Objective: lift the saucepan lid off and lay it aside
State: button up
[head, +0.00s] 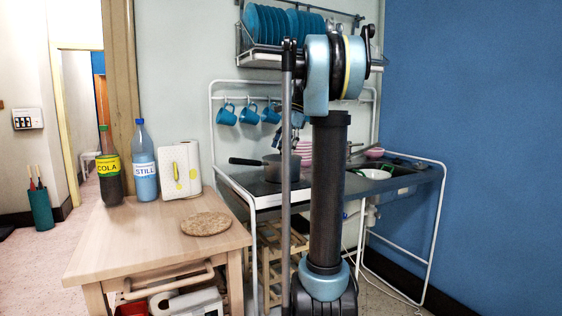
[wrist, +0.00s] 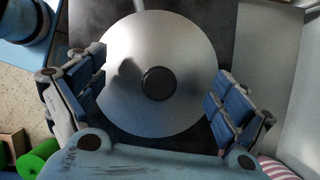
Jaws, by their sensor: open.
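The saucepan (head: 272,169) stands on the hob, with its dark handle pointing left in the head view; my arm partly hides the area to its right. In the wrist view its lid (wrist: 190,50) is a round grey metal disc seen from above, with a dark round knob (wrist: 158,84) near the middle. The lid appears to sit on the pan. My gripper (wrist: 162,78) is open above the lid, its blue-padded fingers on either side with the knob between them, apparently not touching it.
A wooden cart (head: 150,235) stands left of the hob, bearing a cork mat (head: 206,223), a cola bottle (head: 109,170), a water bottle (head: 144,165) and a paper roll (head: 180,170). Its front top is clear. Blue mugs (head: 249,114) hang behind the pan. Pink striped bowls (head: 304,152) stand close right.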

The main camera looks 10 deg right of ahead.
jog(key=shift+f, duration=0.1)
jog(key=shift+c, duration=0.4)
jog(key=c, duration=1.1)
jog(key=shift+c, duration=0.2)
